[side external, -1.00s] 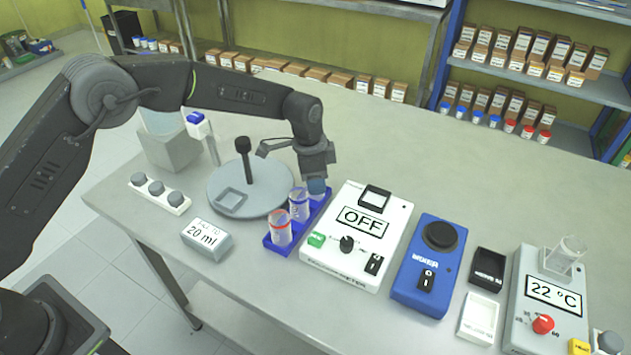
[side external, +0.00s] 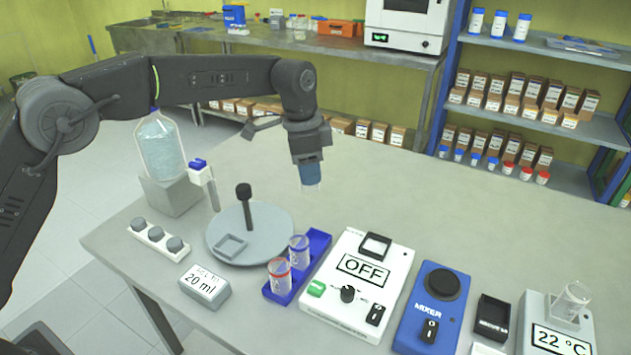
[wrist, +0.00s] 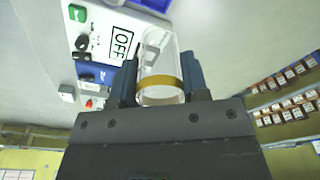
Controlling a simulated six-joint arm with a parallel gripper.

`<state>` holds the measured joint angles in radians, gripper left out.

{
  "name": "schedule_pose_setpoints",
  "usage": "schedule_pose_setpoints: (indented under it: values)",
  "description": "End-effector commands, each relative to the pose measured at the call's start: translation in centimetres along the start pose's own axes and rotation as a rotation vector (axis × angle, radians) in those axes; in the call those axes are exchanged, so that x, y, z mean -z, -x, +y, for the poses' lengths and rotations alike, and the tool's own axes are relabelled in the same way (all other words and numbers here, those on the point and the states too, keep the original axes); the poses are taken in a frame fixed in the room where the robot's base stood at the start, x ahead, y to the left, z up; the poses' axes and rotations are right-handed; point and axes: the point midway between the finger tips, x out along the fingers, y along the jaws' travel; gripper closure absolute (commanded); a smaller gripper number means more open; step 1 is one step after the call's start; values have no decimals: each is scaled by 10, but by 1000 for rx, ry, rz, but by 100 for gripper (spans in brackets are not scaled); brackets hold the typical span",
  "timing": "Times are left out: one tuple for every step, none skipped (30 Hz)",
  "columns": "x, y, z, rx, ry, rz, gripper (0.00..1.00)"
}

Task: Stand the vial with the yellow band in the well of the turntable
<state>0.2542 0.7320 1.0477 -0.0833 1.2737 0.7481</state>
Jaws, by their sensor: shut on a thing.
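My gripper (side external: 309,163) is shut on the vial with the yellow band and holds it in the air above the table. In the wrist view the clear vial (wrist: 160,94) shows its yellow band between the two fingers. In the side view only the vial's lower end (side external: 310,183) shows under the fingers. The turntable (side external: 270,244) is a grey disc with a dark-topped post and a square well (side external: 231,246) on its front left part. The well looks empty. The gripper is to the right of the turntable and higher.
A blue rack (side external: 318,245) holds a red-banded vial (side external: 279,277) and a blue-banded vial (side external: 299,250) beside the turntable. An OFF-labelled device (side external: 357,285) and a blue mixer (side external: 427,300) stand to the right. A dispenser bottle (side external: 160,148) stands behind left.

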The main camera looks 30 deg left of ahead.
Motion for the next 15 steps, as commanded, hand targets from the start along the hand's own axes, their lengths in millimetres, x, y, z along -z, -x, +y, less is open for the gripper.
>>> schedule_pose_setpoints:
  values:
    - [-8,2,-2,0,2,0,79]
    - [-12,4,-3,0,2,1,79]
    - [-17,5,-4,1,3,2,79]
    - [-22,6,-5,0,2,2,79]
    - [-27,7,-5,0,2,2,79]
    - [-34,9,-6,0,3,2,79]
    - [-40,10,-7,1,3,3,79]
    - [-46,11,-7,0,2,2,79]
    - [-55,12,-8,0,4,2,79]
    - [-62,14,-8,1,4,3,79]
    - [-70,15,-8,0,3,2,79]
    - [-82,16,-8,0,5,2,79]
    - [-90,18,-6,1,3,3,79]
    - [-99,18,-6,0,5,2,79]
    - [-111,20,-4,2,4,3,79]
